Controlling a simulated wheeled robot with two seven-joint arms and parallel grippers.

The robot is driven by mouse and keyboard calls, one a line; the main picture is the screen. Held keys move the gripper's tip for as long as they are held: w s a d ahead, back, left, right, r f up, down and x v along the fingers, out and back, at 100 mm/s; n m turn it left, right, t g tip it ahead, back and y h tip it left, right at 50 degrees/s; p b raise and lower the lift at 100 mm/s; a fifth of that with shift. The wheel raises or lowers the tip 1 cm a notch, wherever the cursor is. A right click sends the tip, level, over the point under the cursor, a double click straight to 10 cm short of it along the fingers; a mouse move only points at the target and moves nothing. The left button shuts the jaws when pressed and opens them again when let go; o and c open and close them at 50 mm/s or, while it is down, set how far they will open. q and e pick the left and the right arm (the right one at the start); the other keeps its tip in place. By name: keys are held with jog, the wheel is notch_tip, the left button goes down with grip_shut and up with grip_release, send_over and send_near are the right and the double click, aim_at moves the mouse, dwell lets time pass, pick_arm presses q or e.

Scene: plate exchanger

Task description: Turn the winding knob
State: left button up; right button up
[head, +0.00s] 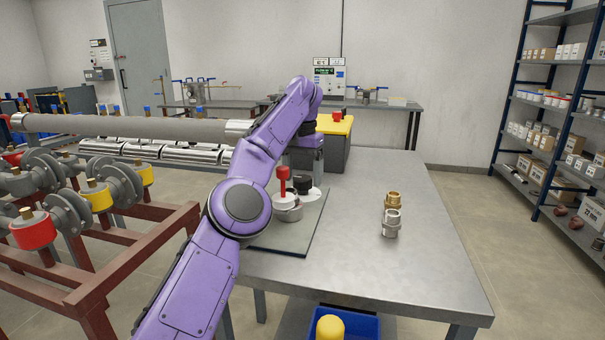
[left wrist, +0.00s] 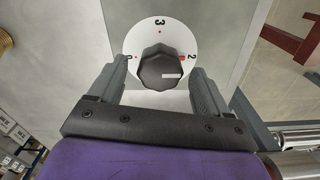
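The winding knob (left wrist: 155,70) is black and faceted, on a round white dial (left wrist: 160,30) marked 0, 3 and 2. A pale bar lies on the knob's right part, and a red mark shows at its right edge near the 2. In the head view the black knob (head: 303,184) stands on a flat plate on the table, beside a red-topped post (head: 283,174). My left gripper (left wrist: 157,84) is open, with one finger on each side of the knob and visible gaps to it. My purple left arm reaches over the plate and hides part of it. My right gripper is out of view.
The metal table (head: 352,245) has brass and steel fittings (head: 391,222) at its right. A dark bin with a yellow top (head: 335,124) stands behind the knob. A red pipe frame (head: 130,225) is at left, shelves (head: 560,110) at right. The table's right half is mostly clear.

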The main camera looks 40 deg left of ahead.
aim_at(303, 177)
pick_arm(q)
notch_tip(303, 177, up, 11)
jog(key=p, duration=1)
jog(key=shift+f, duration=0.15)
jog(key=shift+f, duration=0.1)
